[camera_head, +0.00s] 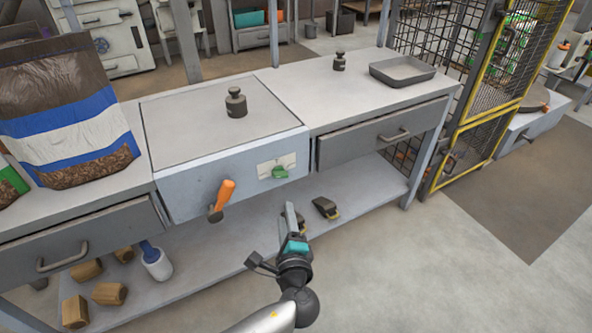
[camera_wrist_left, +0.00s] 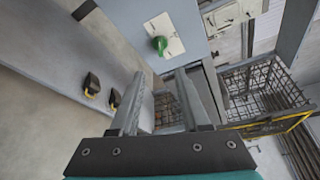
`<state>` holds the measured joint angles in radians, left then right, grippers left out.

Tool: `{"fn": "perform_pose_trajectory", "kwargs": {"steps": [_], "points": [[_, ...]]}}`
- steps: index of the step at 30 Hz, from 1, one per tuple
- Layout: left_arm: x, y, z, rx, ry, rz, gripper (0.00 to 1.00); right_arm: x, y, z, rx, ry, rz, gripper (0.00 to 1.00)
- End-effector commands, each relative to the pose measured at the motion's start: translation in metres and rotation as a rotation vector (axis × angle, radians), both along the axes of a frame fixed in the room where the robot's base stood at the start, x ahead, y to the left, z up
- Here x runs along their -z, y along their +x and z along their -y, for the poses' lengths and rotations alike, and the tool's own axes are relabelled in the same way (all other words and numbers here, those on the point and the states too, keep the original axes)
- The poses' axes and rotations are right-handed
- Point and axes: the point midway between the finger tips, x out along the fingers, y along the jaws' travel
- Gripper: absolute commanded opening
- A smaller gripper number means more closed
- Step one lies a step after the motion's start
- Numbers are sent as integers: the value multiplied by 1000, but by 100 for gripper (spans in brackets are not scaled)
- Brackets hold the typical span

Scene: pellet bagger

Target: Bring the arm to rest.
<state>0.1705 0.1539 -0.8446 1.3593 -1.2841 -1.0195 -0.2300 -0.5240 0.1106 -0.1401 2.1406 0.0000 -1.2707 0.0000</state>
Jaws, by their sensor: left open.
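My left gripper (camera_head: 293,217) is in front of the bench, below the green knob (camera_head: 280,172) on the pale blue scale box (camera_head: 185,190). In the left wrist view the two fingers of my left gripper (camera_wrist_left: 162,88) are apart with nothing between them. The green knob (camera_wrist_left: 160,45) shows beyond the fingertips there, apart from them. An orange-handled lever (camera_head: 222,198) hangs on the box front, left of the gripper. My right gripper is in neither view.
The bench top holds a large bag (camera_head: 68,115), two dark weights (camera_head: 236,102) (camera_head: 339,62) and a grey tray (camera_head: 402,72). Yellow-framed mesh (camera_head: 475,122) stands right; floor (camera_head: 450,270) is clear.

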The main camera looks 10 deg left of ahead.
Motion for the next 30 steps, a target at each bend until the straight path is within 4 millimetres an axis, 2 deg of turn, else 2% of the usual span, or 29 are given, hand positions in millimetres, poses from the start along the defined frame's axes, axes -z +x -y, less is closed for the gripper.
{"fn": "perform_pose_trajectory", "kwargs": {"steps": [4, 7, 11, 13, 17, 21, 25, 30], "points": [[2, -1, -1, -1, -4, -7, 46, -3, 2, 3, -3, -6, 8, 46], [16, -5, -8, -13, -29, -58, 46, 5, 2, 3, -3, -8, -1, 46], [60, -22, -29, -53, -121, -208, 46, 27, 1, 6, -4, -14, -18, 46], [89, -40, -44, -92, -196, -308, 46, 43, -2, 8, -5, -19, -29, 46], [140, -83, -68, -182, -362, -478, 46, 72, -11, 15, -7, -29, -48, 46], [183, -139, -90, -312, -555, -621, 46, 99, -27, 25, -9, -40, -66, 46], [211, -196, -107, -457, -747, -712, 46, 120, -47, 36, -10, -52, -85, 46], [231, -273, -126, -685, -998, -761, 46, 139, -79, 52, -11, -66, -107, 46]]}}
